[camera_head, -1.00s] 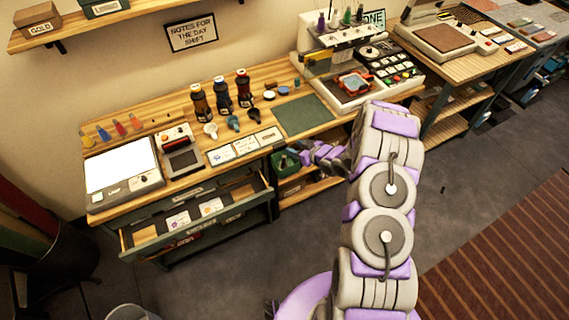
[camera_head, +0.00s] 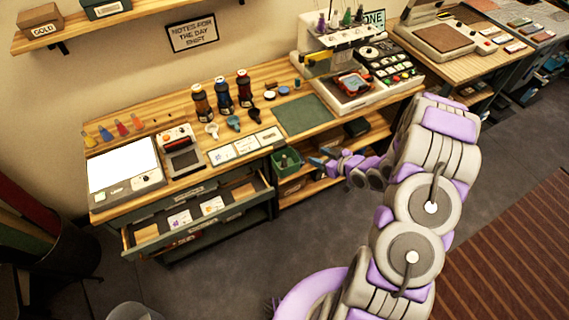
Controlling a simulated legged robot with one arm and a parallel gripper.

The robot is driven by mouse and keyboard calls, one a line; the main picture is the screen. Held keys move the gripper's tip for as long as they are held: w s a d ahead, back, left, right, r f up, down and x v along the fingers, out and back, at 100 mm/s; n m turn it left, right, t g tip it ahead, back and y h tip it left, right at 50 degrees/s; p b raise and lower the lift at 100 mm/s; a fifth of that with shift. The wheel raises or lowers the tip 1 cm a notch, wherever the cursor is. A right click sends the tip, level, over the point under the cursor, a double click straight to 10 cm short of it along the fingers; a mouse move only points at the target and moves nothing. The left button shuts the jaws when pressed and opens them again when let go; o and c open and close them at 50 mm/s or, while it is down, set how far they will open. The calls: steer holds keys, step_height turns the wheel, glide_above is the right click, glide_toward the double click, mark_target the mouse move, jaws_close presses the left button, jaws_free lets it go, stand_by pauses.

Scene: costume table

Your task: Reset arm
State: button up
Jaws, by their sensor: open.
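My gripper (camera_head: 322,163) is at the end of my purple and grey arm, in front of the wooden workbench (camera_head: 165,113). Its fingers point left, toward a green bin (camera_head: 287,160) on the shelf under the bench. The jaws look small here but stand apart, and nothing shows between them. I cannot tell the exact gap from the gripper to the bin.
An open drawer (camera_head: 150,232) juts out from the bench at the left. An embroidery machine (camera_head: 352,85) stands on the bench to the right. A dark bin (camera_head: 60,250) is at far left. Grey floor (camera_head: 290,230) is clear before the bench; a striped rug (camera_head: 510,250) lies right.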

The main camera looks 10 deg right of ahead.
stand_by(0.3)
steer(key=d+r+m+g+h, duration=0.1)
steer(key=d+r+g+h, duration=0.1)
steer(key=d+r+h, duration=0.4)
steer(key=s+r+m+g+h+b, duration=0.1)
steer(key=s+r+m+g+h, duration=0.2)
steer(key=s+r, duration=0.65)
steer(key=s+a+r+m+g, duration=0.1)
steer(key=s+a, duration=0.4)
steer(key=s, duration=0.5)
steer(key=s+a+r+m+g+y+b, duration=0.1)
steer(key=s+a+r+g, duration=0.2)
steer(key=s, duration=0.6)
steer(key=s+a+r+g+y, duration=0.1)
steer(key=s+a+r+g, duration=0.2)
steer(key=s+a+r, duration=0.3)
steer(key=s, duration=0.4)
steer(key=shift+s+a+m+b, duration=0.3)
steer(key=shift+a+m, duration=0.05)
steer(key=shift+m, duration=0.05)
